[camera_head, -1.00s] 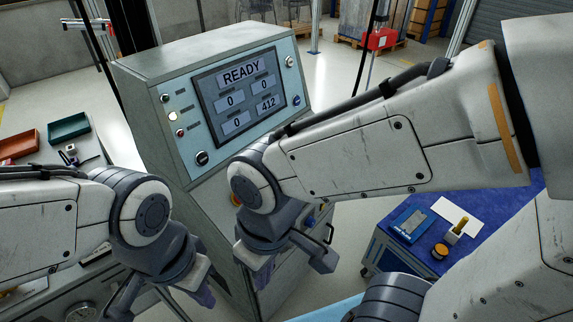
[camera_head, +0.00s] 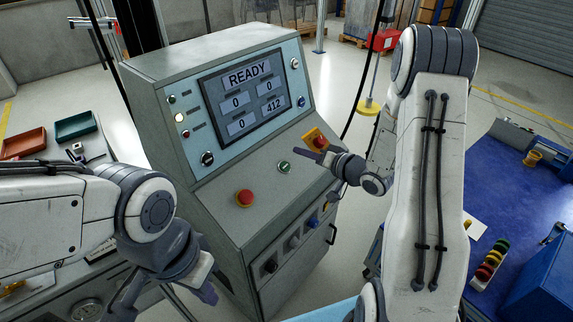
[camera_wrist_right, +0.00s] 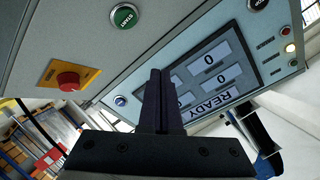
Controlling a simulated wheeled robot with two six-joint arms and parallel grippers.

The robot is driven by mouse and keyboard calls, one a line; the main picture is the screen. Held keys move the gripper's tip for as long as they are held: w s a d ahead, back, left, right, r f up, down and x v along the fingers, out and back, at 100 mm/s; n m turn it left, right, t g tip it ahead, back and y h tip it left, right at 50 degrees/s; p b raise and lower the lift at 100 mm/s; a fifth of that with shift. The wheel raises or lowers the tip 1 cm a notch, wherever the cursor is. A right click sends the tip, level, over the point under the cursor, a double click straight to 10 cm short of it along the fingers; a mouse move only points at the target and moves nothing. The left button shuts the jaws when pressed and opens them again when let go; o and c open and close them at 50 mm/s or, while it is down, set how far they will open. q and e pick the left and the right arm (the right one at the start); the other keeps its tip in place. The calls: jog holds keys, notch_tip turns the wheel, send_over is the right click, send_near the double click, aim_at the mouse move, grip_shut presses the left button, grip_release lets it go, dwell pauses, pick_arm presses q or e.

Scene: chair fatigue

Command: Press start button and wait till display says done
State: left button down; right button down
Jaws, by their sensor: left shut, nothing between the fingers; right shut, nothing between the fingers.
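The grey console's display (camera_head: 243,97) reads READY, with 0, 0, 0 and 412 below; it also shows upside down in the right wrist view (camera_wrist_right: 215,75). A green button (camera_head: 284,167) sits on the sloped panel, and its label appears inverted in the right wrist view (camera_wrist_right: 124,16). My right gripper (camera_head: 308,154) is shut and empty, above the panel's right part, right of the green button and close to the red button on a yellow plate (camera_head: 316,141). I cannot tell whether it touches anything. My left gripper (camera_head: 207,293) is shut and empty, low left of the console.
Another red button (camera_head: 245,198) stands on the panel left of the green one. A blue bench (camera_head: 515,215) with small parts is at the right. Red (camera_head: 24,143) and green (camera_head: 75,126) trays lie at the left.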

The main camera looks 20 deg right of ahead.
aim_at(285, 167)
jog(key=shift+s+d+r+m+t+y, duration=0.15)
jog(key=shift+s+d+m+t+y, duration=0.15)
jog(key=shift+d, duration=0.15)
jog(key=shift+w, duration=0.1)
jog(key=w+f+b, duration=0.1)
jog(key=f+b, duration=0.1)
jog(key=a+f+b, duration=0.1)
jog(key=b, duration=0.1)
jog(key=w+f+b, duration=0.1)
jog(key=f+b, duration=0.1)
jog(key=shift+w+a+f, duration=0.35)
jog(key=shift+a, duration=0.05)
jog(key=shift+w+a+f+b, duration=0.25)
jog(key=shift+w+f, duration=0.1)
jog(key=shift+f, duration=0.1)
jog(key=shift+w+a+f+b, duration=0.2)
jog(key=shift+w+f, duration=0.1)
jog(key=shift+f, duration=0.1)
dwell(1.0)
jog(key=shift+w+f, duration=0.1)
jog(key=shift+f, duration=0.25)
